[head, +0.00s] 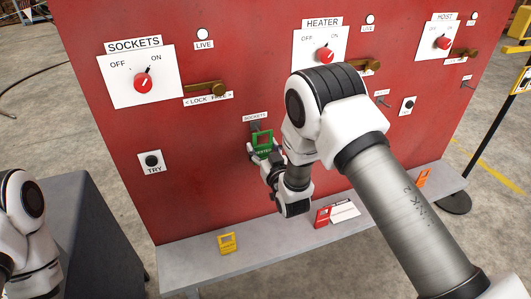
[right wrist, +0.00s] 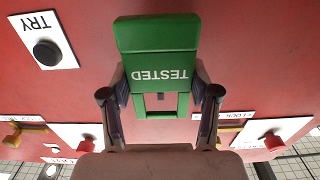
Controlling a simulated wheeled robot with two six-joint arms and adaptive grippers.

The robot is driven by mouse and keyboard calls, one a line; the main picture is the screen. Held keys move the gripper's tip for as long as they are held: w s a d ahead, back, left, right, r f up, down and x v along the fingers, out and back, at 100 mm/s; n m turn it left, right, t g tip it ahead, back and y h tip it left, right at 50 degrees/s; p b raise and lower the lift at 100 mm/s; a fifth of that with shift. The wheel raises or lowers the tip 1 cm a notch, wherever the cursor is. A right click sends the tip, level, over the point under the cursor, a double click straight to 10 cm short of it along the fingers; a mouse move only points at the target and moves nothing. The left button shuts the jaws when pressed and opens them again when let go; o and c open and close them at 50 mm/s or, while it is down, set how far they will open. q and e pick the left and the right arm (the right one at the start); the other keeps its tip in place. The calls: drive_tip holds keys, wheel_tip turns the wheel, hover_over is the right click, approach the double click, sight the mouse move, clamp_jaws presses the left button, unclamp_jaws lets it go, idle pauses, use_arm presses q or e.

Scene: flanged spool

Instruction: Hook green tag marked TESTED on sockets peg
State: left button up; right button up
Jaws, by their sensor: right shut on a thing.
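The green tag (head: 264,146) marked TESTED is in my right gripper (head: 262,160), in front of the red panel just below the small SOCKETS label (head: 255,117). A dark peg piece (head: 256,127) shows under that label, directly above the tag. In the right wrist view the tag (right wrist: 158,60) appears upside down, with the two fingers of the gripper (right wrist: 160,105) shut on its sides near its slotted end. I cannot tell whether the peg passes through the tag's opening. My left gripper is out of view; only part of my left arm shows.
A grey ledge (head: 290,246) along the panel's foot carries a yellow tag (head: 227,243), a red tag (head: 323,217) and an orange tag (head: 424,177). The TRY button (head: 152,161) is left of the gripper. The SOCKETS switch (head: 143,83) and brass lever (head: 206,89) are above.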

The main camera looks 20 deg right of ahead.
drive_tip(key=shift+w, duration=1.15)
drive_tip(key=shift+w+f+b, duration=0.3)
drive_tip(key=shift+b, duration=0.3)
drive_tip(key=shift+w+f+b, duration=0.15)
drive_tip(key=shift+w+b, duration=0.3)
drive_tip(key=shift+b, duration=0.05)
drive_tip(key=o, duration=1.1)
